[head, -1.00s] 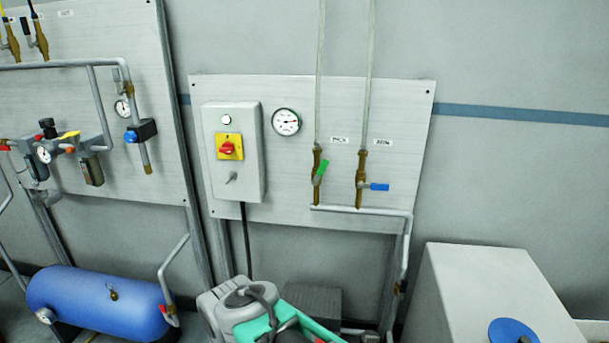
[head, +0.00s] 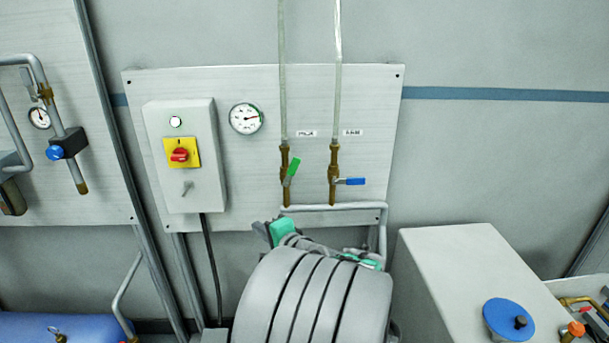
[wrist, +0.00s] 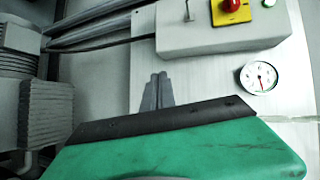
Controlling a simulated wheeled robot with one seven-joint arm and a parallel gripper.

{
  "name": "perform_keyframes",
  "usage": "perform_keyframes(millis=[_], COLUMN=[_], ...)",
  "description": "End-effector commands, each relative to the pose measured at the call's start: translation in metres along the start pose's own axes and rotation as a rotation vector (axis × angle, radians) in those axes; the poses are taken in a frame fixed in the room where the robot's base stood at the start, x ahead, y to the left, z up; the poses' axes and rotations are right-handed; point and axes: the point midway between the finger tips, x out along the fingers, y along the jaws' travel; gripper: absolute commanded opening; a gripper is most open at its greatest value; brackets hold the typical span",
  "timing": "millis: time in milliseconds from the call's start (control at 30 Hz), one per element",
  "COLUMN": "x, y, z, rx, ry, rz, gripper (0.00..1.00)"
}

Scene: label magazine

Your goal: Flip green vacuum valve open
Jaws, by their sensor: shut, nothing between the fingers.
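The green vacuum valve handle (head: 292,167) is on the left of two brass valves on the wall panel (head: 150,88) in the head view. It points up, leaning a little right of its vertical pipe. My gripper (head: 260,229) is low in front of the panel, below and left of the green handle and apart from it. In the wrist view my grey fingers (wrist: 157,92) are together with nothing between them, beyond my green gripper housing. The green valve is not visible in the wrist view.
A blue valve handle (head: 349,181) points sideways on the right pipe. Left of the valves are a gauge (head: 246,118) and a control box (head: 184,190) with a red knob. A grey horizontal pipe (head: 335,207) runs below the valves. A large grey cabinet (head: 440,270) stands at the right.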

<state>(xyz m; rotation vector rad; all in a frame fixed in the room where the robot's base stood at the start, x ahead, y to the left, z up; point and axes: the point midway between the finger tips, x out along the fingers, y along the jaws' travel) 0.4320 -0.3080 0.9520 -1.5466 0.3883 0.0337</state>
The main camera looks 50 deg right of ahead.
Motion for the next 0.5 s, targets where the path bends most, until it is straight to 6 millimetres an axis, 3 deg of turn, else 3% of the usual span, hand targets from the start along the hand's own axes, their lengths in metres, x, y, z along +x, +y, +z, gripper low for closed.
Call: perform_keyframes(millis=[33, 100, 200, 333, 500], x=[-0.022, -0.053, -0.090, -0.104, -0.081], y=[-0.007, -0.019, -0.029, -0.035, -0.045], z=[-0.048, -0.096, -0.138, -0.155, -0.163], rx=[0.131, 0.276, 0.402, 0.453, 0.450], ry=[0.103, 0.205, 0.292, 0.325, 0.320], rz=[-0.098, -0.234, -0.371, -0.433, -0.432], gripper=[0.00, 0.00, 0.00, 0.00, 0.00])
